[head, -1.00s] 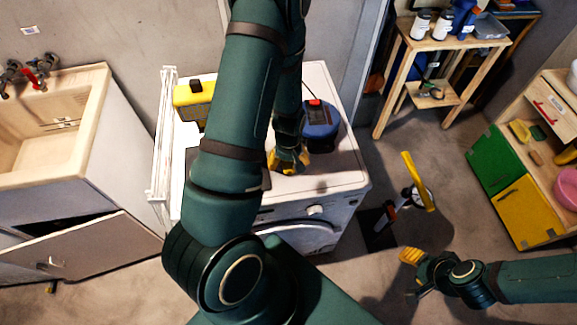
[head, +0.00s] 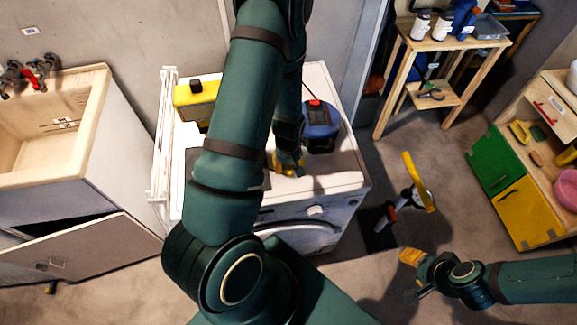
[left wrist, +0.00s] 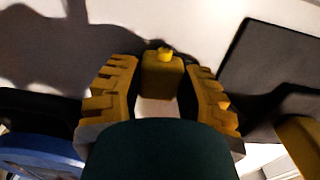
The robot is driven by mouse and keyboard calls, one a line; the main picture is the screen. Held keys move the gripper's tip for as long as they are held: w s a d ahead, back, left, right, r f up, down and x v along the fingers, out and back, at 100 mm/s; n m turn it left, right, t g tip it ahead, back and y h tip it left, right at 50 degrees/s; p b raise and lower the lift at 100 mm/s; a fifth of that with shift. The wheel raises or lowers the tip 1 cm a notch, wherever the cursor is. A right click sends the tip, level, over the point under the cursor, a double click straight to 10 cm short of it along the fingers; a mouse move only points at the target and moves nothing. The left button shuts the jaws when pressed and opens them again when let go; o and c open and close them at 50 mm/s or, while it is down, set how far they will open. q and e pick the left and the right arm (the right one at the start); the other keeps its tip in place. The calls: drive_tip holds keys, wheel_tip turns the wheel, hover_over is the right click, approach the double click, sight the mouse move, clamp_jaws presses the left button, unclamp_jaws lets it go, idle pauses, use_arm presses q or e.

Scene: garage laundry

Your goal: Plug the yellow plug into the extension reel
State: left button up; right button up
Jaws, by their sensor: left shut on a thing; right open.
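My left gripper (head: 289,164) is over the front of the white washing machine top. In the left wrist view its two yellow fingers (left wrist: 160,92) are shut around a small yellow block with a knob, the yellow plug (left wrist: 161,78). The plug is hidden in the head view. A blue round unit with a dark top and a red part, which looks like the extension reel (head: 321,130), stands just right of and behind the gripper. Its blue edge shows at the lower left of the left wrist view (left wrist: 40,160). My right gripper (head: 411,272) is open and empty above the floor.
A yellow and black box (head: 194,95) stands at the back left of the washing machine (head: 341,172). A dark flat mat (left wrist: 275,75) lies on the top, partly behind my arm. A sink cabinet (head: 75,150) is left; a wooden shelf (head: 440,42) is right.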

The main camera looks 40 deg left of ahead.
use_arm(q)
wheel_tip(320, 180, up, 10)
drive_tip(key=shift+p, duration=0.65)
use_arm(e)
drive_tip(key=shift+r, duration=0.75)
